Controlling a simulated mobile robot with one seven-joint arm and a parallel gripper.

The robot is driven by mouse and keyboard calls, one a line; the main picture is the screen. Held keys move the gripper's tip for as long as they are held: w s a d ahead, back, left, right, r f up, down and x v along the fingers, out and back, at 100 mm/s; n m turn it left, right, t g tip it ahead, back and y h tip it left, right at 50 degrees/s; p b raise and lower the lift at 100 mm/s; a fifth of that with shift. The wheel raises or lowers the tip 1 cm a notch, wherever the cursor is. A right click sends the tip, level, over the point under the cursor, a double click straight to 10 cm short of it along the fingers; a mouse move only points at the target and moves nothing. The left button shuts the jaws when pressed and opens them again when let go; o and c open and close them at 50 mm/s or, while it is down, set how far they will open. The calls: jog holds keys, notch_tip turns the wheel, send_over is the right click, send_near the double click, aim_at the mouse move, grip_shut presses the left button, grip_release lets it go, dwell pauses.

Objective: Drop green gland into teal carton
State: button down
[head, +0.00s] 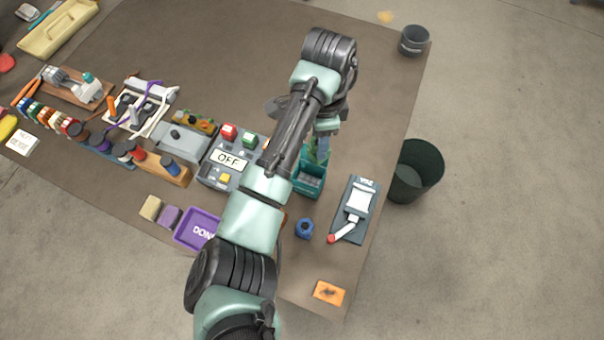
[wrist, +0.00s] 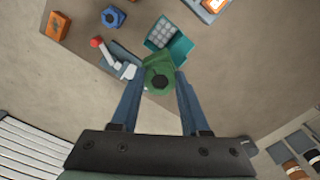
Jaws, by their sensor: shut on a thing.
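The green gland (wrist: 157,76), a nut-like piece with a dark round hole, is between the fingertips of my gripper (wrist: 161,79) in the wrist view. The gripper is shut on it. In the head view the teal carton (head: 309,187) stands right of the control box, partly hidden by my arm.
A lever switch plate (head: 355,208) with a red-tipped handle is right of the carton. A blue nut (head: 304,229) and an orange block (head: 329,292) lie nearer. The OFF control box (head: 232,160) is left. A dark bin (head: 417,171) stands beyond the table's right edge.

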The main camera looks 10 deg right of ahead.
jog(key=shift+f+b, duration=2.85)
jog(key=shift+f, duration=0.2)
jog(key=shift+r, duration=0.1)
jog(key=shift+c, duration=1.6)
grip_release()
notch_tip(320, 180, up, 13)
jog(key=shift+f+p, duration=0.1)
jog(key=shift+p, duration=0.5)
